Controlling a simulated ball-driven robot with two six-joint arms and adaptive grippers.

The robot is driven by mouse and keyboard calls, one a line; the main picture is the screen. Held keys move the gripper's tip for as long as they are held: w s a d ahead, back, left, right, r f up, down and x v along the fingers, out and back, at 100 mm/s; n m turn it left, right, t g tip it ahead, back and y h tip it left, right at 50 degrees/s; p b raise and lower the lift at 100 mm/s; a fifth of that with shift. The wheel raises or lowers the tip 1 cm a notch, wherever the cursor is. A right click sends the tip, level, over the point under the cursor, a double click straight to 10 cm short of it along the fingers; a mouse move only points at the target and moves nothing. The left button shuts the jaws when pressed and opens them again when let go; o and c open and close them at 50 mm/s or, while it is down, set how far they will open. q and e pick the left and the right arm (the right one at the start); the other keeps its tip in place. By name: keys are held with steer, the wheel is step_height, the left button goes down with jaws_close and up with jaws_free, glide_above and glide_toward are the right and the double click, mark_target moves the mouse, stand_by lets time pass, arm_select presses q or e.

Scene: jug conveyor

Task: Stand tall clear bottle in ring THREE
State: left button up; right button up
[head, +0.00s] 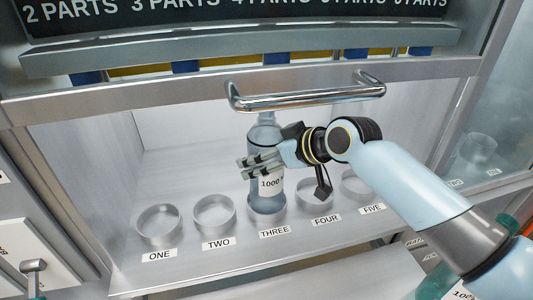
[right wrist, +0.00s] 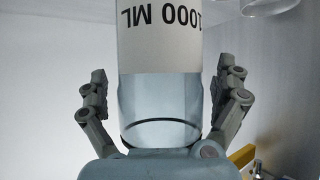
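The tall clear bottle (head: 266,195) stands upright behind the label THREE (head: 274,232), its base appearing to sit within the clear ring there. Its white label reads 1000. In the right wrist view the bottle (right wrist: 160,100) fills the space between my fingers, its label upside down. My right gripper (head: 250,168) reaches in from the right at the bottle's upper body. Its fingers are spread around the bottle, with a gap visible on each side in the right wrist view. My left gripper is not in view.
Clear rings ONE (head: 159,224) and TWO (head: 214,215) look empty at left. Rings FOUR (head: 318,195) and FIVE (head: 357,187) are partly behind my right arm.

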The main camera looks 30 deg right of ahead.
steer(key=v, duration=1.2)
steer(key=shift+r, duration=0.15)
stand_by(0.3)
